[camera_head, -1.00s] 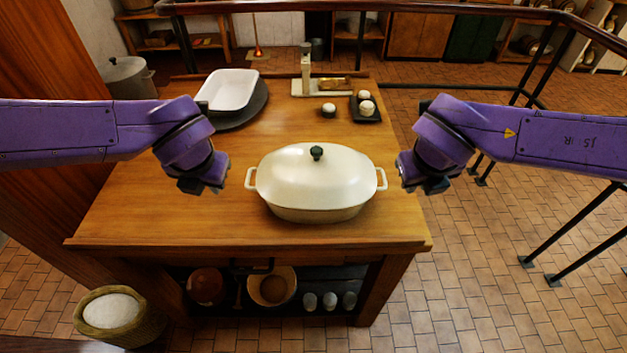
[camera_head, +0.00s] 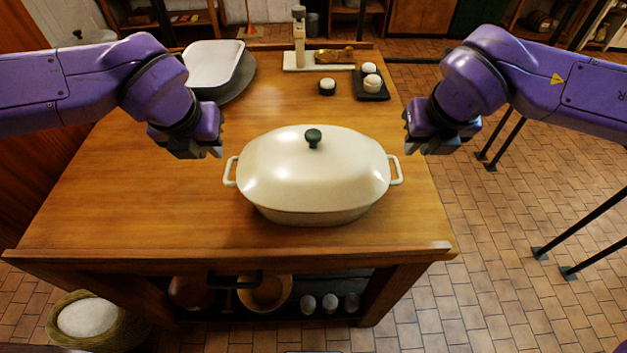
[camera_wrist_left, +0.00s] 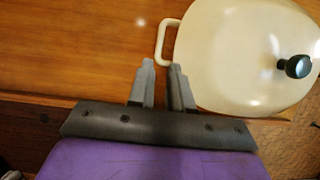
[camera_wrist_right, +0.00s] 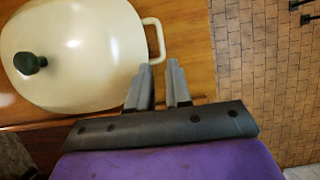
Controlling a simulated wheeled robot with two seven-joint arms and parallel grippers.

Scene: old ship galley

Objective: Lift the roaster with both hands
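The roaster (camera_head: 310,190) is a cream oval pot with its lid on and a dark green knob (camera_head: 313,138). It sits upright near the front of the wooden table. Its left handle (camera_head: 230,171) shows in the left wrist view (camera_wrist_left: 162,42), just beyond my left fingertips. Its right handle (camera_head: 397,171) shows in the right wrist view (camera_wrist_right: 158,38), just beyond my right fingertips. My left gripper (camera_wrist_left: 161,66) is open and empty, left of the roaster. My right gripper (camera_wrist_right: 159,68) is open and empty, right of the roaster. Neither touches a handle.
The wooden table (camera_head: 120,200) has free room around the roaster. A raised edge runs along the table's front.

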